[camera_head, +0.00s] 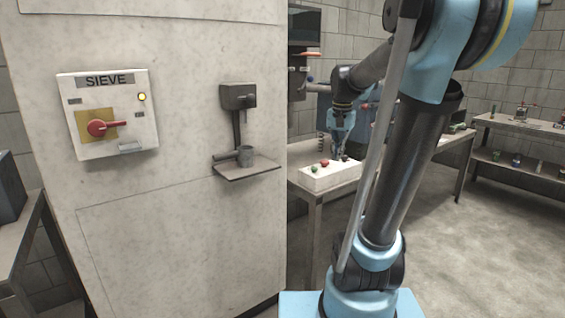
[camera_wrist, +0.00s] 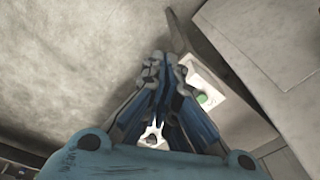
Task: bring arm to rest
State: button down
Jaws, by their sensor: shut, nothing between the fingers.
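My arm rises from its blue base at the right of the head view and folds over toward the middle. My gripper (camera_head: 341,155) hangs down from the wrist there, in line with a white button box (camera_head: 318,180). I cannot tell how far it is from the box. In the wrist view my gripper's blue fingers (camera_wrist: 163,62) are closed together, with nothing held between them. The white box (camera_wrist: 213,79) with a green button (camera_wrist: 202,98) shows just right of the fingers.
A tall pale cabinet (camera_head: 180,220) stands at the left with a SIEVE switch panel (camera_head: 108,112). A workbench (camera_head: 305,190) carries the box. Open floor (camera_head: 480,240) lies at the right.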

jog(key=s+f+n+t, duration=0.1)
jog(key=s+f+n, duration=0.4)
jog(key=s+f, duration=1.2)
jog(key=s, duration=0.4)
jog(key=shift+s+a+f+n, duration=0.15)
jog(key=shift+s+f+n, duration=0.2)
jog(key=shift+n, duration=0.05)
